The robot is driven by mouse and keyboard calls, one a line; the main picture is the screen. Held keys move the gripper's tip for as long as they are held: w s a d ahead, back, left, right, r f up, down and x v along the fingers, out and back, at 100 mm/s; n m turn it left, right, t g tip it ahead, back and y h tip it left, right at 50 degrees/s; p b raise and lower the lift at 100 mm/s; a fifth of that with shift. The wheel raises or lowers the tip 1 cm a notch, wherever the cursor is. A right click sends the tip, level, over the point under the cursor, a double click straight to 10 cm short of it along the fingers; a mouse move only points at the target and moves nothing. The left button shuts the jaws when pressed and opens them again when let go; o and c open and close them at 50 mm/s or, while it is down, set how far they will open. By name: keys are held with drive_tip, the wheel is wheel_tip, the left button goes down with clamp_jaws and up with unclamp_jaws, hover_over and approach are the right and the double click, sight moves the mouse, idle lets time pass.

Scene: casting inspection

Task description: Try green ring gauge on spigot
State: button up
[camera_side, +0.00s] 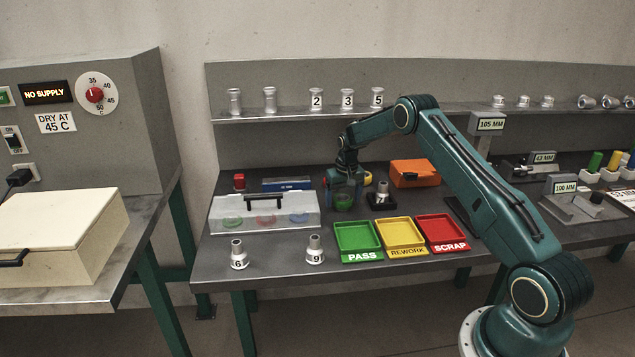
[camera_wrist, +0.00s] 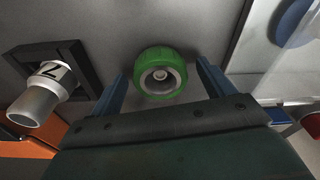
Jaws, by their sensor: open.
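The green ring gauge (camera_wrist: 160,56) is between and just beyond my fingertips in the wrist view. A grey round part with a hollow centre shows inside it; I cannot tell whether this is a spigot. In the side view, green shows low under my gripper (camera_side: 344,192), close to the table. My gripper (camera_wrist: 160,82) is open, with one finger on each side of the ring and visible gaps. A grey metal casting with a numbered label (camera_wrist: 43,90) stands in a black square fixture (camera_wrist: 88,62) beside the ring. The casting (camera_side: 382,191) also shows right of my gripper in the side view.
A clear case (camera_side: 265,228) with green, red and blue rounds stands left of my gripper. Green PASS (camera_side: 358,256), yellow REWORK (camera_side: 403,252) and red SCRAP (camera_side: 447,248) trays lie in front. Castings 6 (camera_side: 238,255) and 9 (camera_side: 314,250) stand near the front edge. An orange box (camera_side: 414,174) stands behind.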

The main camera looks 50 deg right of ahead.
drive_tip(key=c, duration=1.2)
drive_tip(key=shift+r, duration=0.15)
wheel_tip(320, 180, up, 20)
idle(0.5)
drive_tip(key=s+d+f, duration=0.2)
drive_tip(key=s+d, duration=0.1)
drive_tip(key=s+d+f, duration=0.2)
drive_tip(key=s+d, duration=0.1)
drive_tip(key=s+d+f, duration=0.3)
drive_tip(key=shift+s+d, duration=0.1)
